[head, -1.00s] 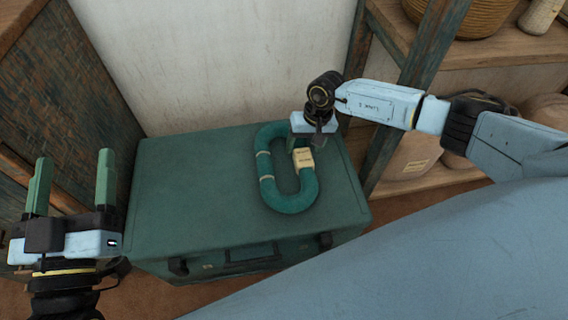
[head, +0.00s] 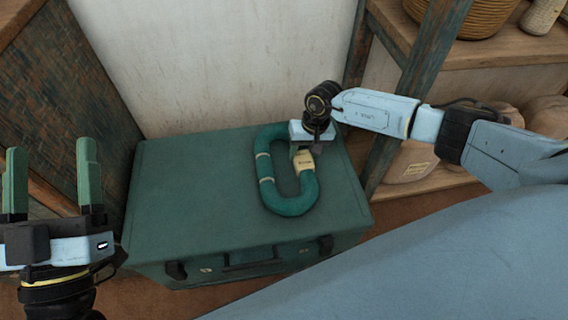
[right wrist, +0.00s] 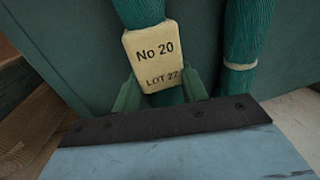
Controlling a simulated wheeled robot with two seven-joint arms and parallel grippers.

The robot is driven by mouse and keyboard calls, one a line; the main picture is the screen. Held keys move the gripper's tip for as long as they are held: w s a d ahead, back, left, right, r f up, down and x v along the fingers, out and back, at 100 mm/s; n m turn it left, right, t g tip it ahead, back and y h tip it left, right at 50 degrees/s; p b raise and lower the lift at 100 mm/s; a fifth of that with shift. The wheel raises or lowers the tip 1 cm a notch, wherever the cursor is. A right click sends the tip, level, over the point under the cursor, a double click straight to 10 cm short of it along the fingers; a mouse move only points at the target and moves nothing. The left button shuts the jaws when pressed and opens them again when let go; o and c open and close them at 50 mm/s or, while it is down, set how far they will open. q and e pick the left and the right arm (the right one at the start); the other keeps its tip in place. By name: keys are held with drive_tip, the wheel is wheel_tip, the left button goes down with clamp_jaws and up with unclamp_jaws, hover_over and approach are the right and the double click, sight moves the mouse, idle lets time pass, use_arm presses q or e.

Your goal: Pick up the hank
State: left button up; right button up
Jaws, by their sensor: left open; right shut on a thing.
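The teal hank (head: 288,204) is an oval loop with pale ties and a cream label, and it lies on the green trunk (head: 190,205). In the right wrist view the label (right wrist: 155,55) reads "No 20, LOT 22". My right gripper (head: 303,152) is shut on the hank at its upper right side, beside the label. In the right wrist view its green fingers (right wrist: 160,92) stand on both sides of the strand. My left gripper (head: 50,180) is open and empty, left of the trunk.
A wooden shelf (head: 485,55) with a basket (head: 470,18) and sacks (head: 410,160) stands at the right, its post (head: 420,75) close behind my right arm. A dark wooden panel (head: 65,100) stands at the left. The trunk top left of the hank is clear.

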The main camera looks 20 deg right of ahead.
drive_tip(key=shift+r, duration=0.15)
drive_tip(key=shift+r, duration=0.15)
wheel_tip(320, 180, up, 5)
drive_tip(key=shift+f+p, duration=0.2)
drive_tip(key=shift+p, duration=1)
wheel_tip(320, 180, up, 4)
drive_tip(key=shift+r+p, duration=0.15)
drive_tip(key=shift+p, duration=0.65)
use_arm(q)
wheel_tip(320, 180, down, 15)
drive_tip(key=a+g+y, duration=0.2)
drive_tip(key=g+y, duration=0.1)
drive_tip(key=g, duration=0.7)
drive_tip(key=shift+s+a+g+y, duration=0.15)
drive_tip(key=shift+a+g+y, duration=0.15)
drive_tip(key=shift+a+y, duration=0.1)
use_arm(e)
drive_tip(key=shift+r, duration=0.3)
use_arm(q)
drive_tip(key=shift+r, duration=0.15)
